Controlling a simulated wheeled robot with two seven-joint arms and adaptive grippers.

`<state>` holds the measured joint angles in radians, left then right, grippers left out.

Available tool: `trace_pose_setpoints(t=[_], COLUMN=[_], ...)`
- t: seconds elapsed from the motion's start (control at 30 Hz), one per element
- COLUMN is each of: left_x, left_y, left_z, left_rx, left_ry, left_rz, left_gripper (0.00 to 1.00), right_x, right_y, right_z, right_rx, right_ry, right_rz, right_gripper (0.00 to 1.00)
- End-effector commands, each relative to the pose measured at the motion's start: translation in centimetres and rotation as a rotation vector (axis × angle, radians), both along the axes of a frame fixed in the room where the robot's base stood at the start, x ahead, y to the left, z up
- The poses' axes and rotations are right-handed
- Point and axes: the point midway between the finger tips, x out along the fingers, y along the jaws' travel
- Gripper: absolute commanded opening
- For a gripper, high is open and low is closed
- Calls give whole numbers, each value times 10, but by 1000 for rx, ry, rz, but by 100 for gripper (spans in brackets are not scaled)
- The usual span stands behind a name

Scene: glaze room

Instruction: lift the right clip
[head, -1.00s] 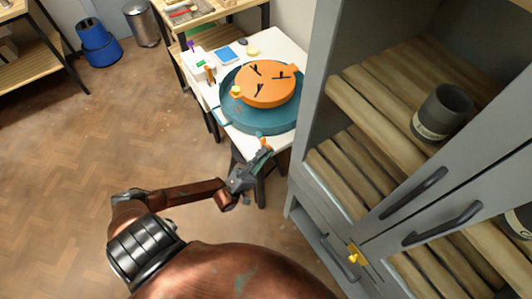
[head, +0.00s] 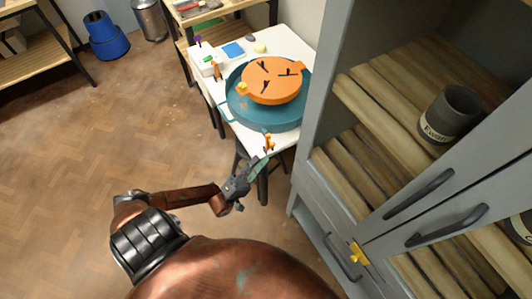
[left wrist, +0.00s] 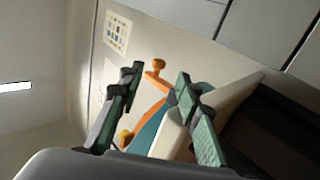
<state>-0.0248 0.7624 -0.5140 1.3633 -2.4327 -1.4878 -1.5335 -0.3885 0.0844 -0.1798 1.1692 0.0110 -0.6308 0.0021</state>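A small orange upright clip (head: 268,142) stands at the front of the teal round pan (head: 240,117), near the white table's front edge. Another orange upright piece (head: 217,71) stands at the pan's left. My left gripper (head: 259,166) is just below the front clip in the head view, apart from it. In the left wrist view my gripper (left wrist: 158,88) is open, its two fingers spread with nothing held. Beyond them an orange knobbed piece (left wrist: 157,67) shows; I cannot tell if it is the front clip. My right gripper is not in view.
An orange disc (head: 272,94) with black marks and a yellow knob (head: 242,88) sits in the pan. A grey cabinet (head: 318,172) stands close on the right, with a dark mug (head: 450,114) inside. A stool (head: 262,184) is under the table.

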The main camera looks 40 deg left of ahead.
Motion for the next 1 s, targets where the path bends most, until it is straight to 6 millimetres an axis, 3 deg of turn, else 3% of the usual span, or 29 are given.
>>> trace_pose_setpoints(t=[0.1, 0.3, 1.0], left_x=[-17, -34, -40], left_y=[4, 9, 10], left_z=[-19, -36, -41], left_rx=[2, 1, 1], left_ry=[4, 2, 0], left_rz=[2, 1, 0], left_gripper=[32, 32, 32], right_x=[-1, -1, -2], right_y=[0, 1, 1], right_z=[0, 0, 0], right_rx=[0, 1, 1], right_ry=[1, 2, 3], right_rz=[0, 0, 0], right_gripper=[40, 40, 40])
